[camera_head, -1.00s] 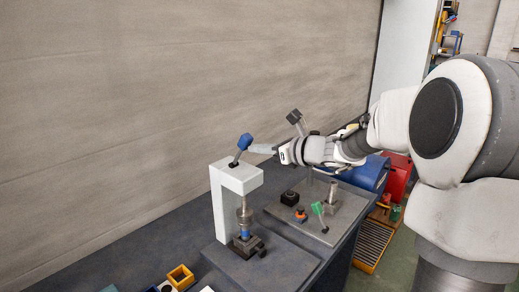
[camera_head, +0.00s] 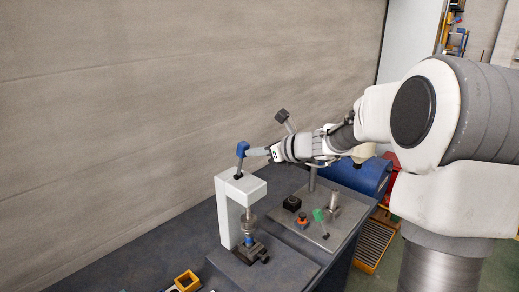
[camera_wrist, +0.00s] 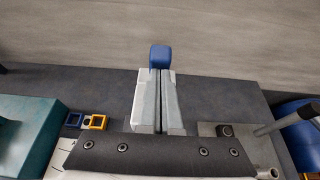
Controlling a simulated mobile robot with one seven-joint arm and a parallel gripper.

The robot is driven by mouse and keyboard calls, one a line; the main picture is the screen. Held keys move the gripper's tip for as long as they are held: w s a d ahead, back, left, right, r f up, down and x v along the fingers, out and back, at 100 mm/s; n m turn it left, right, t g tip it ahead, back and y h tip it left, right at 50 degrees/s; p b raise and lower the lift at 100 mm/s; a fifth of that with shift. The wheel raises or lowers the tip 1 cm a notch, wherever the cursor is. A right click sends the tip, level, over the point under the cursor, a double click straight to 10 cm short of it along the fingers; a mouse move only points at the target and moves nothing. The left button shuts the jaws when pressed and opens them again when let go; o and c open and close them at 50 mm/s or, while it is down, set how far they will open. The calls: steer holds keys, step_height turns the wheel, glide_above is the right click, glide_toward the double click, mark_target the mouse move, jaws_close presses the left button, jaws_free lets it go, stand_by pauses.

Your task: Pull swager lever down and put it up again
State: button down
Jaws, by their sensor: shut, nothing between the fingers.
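The swager (camera_head: 229,212) is a white, arch-shaped press on a dark plate in the head view. Its lever stands nearly upright on top and ends in a blue knob (camera_head: 243,149). The knob also shows in the wrist view (camera_wrist: 160,56), just beyond my fingertips. My gripper (camera_head: 252,152) comes from the right, with its fingers level with the knob. The fingers are shut together, with nothing between them, as the wrist view shows (camera_wrist: 160,76). The tips look to be against or very close to the knob's right side; contact is hard to tell.
A dark-headed lever (camera_head: 283,117) rises behind my wrist. A wall stands behind.

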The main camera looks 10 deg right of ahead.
steer(key=w+a, duration=0.1)
steer(key=w+a+r+p, duration=0.1)
steer(key=w, duration=0.1)
steer(key=w+a+r, duration=0.1)
steer(key=w+a, duration=0.1)
steer(key=shift+w+r+p, duration=0.1)
steer(key=shift+w+p, duration=0.1)
steer(key=shift+p, duration=0.15)
steer(key=shift+w+a, duration=0.9)
steer(key=shift+w, duration=0.25)
steer(key=shift+a, duration=0.1)
steer(key=shift+r+p, duration=0.1)
steer(key=shift+p, duration=0.25)
